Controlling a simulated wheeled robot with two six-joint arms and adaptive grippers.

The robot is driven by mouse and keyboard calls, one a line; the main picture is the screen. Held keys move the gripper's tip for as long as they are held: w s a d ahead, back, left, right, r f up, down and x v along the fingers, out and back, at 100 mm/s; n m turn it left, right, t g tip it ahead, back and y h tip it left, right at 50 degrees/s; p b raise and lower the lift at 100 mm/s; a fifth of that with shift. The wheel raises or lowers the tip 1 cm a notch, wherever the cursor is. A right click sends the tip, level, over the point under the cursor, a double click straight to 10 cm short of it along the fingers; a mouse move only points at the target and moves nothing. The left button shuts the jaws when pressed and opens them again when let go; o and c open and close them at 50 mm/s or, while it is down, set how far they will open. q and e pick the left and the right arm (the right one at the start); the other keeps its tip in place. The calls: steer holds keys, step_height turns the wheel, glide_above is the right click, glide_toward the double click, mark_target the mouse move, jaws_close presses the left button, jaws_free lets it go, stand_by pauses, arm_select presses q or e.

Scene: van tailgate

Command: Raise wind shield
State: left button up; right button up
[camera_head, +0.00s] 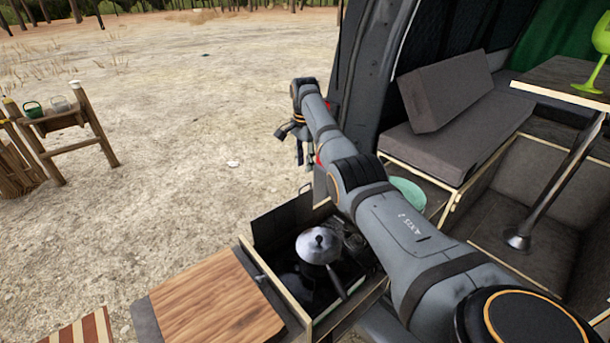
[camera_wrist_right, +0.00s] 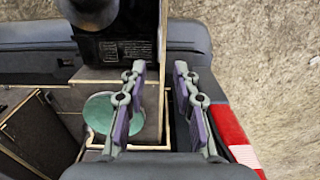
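The stove drawer (camera_head: 375,287) is pulled out at the van's rear, with a silver lidded pot (camera_head: 318,245) in it. A dark flat panel (camera_head: 282,219) stands up along the drawer's far side; it looks like the wind shield. My right gripper (camera_head: 299,150) hangs above and beyond the drawer, apart from the panel. My left gripper is out of view.
A wooden board (camera_head: 205,305) extends left of the drawer. A pale green bowl (camera_head: 408,193) sits near the bench by my arm; a round green shape also shows in the wrist view (camera_wrist_right: 99,112). A table with a green glass (camera_head: 597,55) stands right. Open ground lies left.

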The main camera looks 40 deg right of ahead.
step_height(320, 180, up, 5)
steer(key=shift+a+r, duration=0.1)
stand_by(0.6)
